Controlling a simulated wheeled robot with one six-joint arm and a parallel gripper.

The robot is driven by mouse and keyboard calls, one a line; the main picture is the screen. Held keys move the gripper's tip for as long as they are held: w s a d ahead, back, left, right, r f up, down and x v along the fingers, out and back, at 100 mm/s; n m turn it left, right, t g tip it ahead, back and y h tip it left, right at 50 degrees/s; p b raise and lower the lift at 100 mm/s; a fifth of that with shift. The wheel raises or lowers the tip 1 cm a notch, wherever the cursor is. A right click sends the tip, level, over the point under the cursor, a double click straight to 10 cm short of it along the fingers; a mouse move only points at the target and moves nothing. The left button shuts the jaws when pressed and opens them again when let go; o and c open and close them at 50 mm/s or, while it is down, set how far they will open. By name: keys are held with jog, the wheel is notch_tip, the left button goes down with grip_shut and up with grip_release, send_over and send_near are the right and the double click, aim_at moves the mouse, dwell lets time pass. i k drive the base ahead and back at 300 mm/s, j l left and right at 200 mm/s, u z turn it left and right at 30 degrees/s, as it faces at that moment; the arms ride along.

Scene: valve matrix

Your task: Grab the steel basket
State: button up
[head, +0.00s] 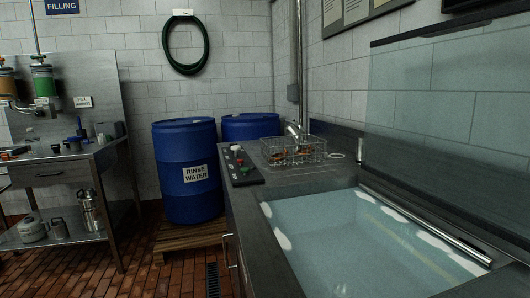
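The steel basket (293,149) is a small open wire basket on the dark counter (318,178), behind the water-filled basin. A few orange-brown items lie inside it, too small to make out. An upright arched piece, perhaps a handle, shows at its back. My gripper is not visible in the head view, and nothing of mine touches the basket.
The basin (277,256) fills the near right, with a metal bar along its right side and a clear panel (450,95) behind. A black control strip (239,164) lies left of the basket. Blue drums (187,200) stand on a pallet. A steel bench (60,165) is at left.

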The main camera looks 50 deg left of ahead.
aim_at(289, 121)
jog(key=j+u, duration=0.15)
jog(key=u, duration=1.1)
jog(key=z, duration=0.35)
jog(key=i+j+z, duration=0.45)
jog(key=j, duration=0.2)
jog(key=j+z, duration=0.2)
jog(key=j, duration=0.15)
jog(key=i+j, duration=0.15)
jog(key=j, duration=0.2)
jog(key=i+j+z, duration=0.1)
jog(key=j, duration=0.3)
jog(key=i+j, duration=0.2)
jog(key=j, duration=0.15)
jog(key=i+j, duration=0.1)
jog(key=j, duration=0.3)
jog(key=i+j+z, duration=0.1)
jog(key=j, duration=0.3)
jog(key=i+j, duration=0.2)
jog(key=j, duration=0.2)
jog(key=l+z, duration=0.05)
